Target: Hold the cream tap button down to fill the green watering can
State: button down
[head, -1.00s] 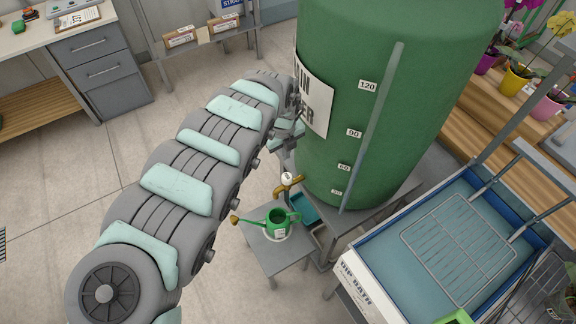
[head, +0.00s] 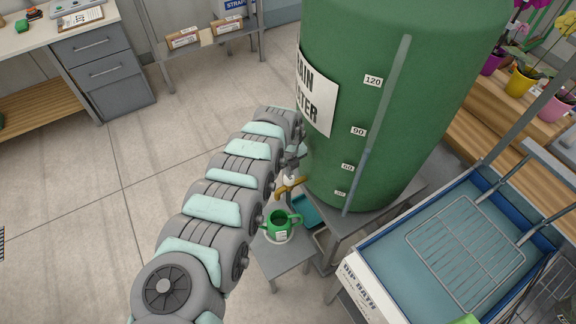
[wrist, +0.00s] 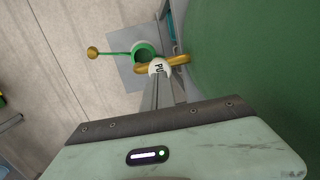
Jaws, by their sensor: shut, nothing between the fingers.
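The green watering can (head: 278,227) stands on a small grey stool under the brass tap (head: 291,188) of the rain water tank. In the wrist view the can (wrist: 140,50) shows from above, with its brass rose out to the left. The cream tap button (wrist: 158,67), with dark lettering partly hidden, sits on top of the tap (wrist: 178,60). My gripper (head: 291,170) is shut and empty, its fingers pointing down just above the button. In the wrist view the fingertips (wrist: 163,80) overlap the button's edge; I cannot tell whether they touch it.
The big green tank (head: 400,90) stands close on the right of my gripper. A blue tray (head: 308,211) lies behind the can. The blue dip bath (head: 455,240) with a wire rack is at the right. The floor to the left is open.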

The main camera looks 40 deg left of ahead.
aim_at(289, 179)
jog(key=shift+f, duration=0.9)
jog(key=shift+w+a+f, duration=0.1)
jog(key=shift+f, duration=0.05)
jog(key=shift+f+b, duration=0.8)
jog(key=shift+f, duration=0.35)
dwell(5.8)
